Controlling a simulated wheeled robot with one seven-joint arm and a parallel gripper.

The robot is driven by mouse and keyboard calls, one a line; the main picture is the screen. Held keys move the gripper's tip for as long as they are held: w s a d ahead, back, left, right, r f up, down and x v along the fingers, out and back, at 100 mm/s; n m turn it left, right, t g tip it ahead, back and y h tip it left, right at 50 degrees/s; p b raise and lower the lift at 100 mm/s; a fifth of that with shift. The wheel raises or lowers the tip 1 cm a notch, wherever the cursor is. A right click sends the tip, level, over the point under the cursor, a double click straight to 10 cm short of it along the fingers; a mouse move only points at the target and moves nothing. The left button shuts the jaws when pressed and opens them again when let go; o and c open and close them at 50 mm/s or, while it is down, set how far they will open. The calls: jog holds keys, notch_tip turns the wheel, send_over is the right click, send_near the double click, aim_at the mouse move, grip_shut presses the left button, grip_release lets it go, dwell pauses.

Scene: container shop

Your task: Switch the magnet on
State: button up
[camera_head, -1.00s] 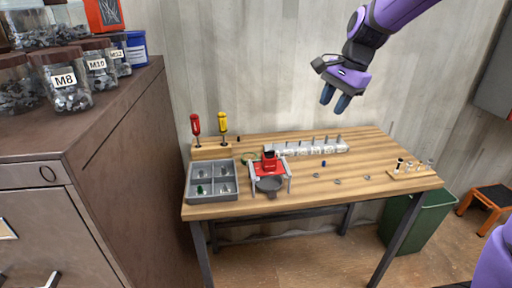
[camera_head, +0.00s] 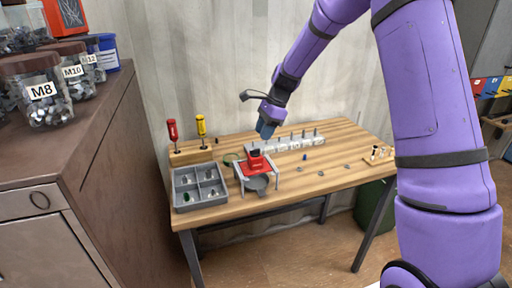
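The magnet device is a red block (camera_head: 256,165) with a dark switch-like part (camera_head: 255,153) on top, held in a grey stand on the wooden workbench. A round dark grey dish (camera_head: 258,184) sits under its front. My gripper (camera_head: 266,131) is above and slightly right of the red block, pointing down, apart from it as far as I can tell. Its blue fingertips look close together, and the gap between them is too small to judge. Whether the switch is on or off cannot be read.
A grey divided tray (camera_head: 174,193) with small parts is left of the stand. Red (camera_head: 173,130) and yellow (camera_head: 201,126) screwdrivers stand behind it. A white labelled rack (camera_head: 300,144) with upright pins is right of my gripper. Small parts lie on the bench's right half. A brown cabinet (camera_head: 100,150) stands left.

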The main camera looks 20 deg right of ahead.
aim_at(255, 152)
jog(key=shift+x, duration=3.15)
grip_shut()
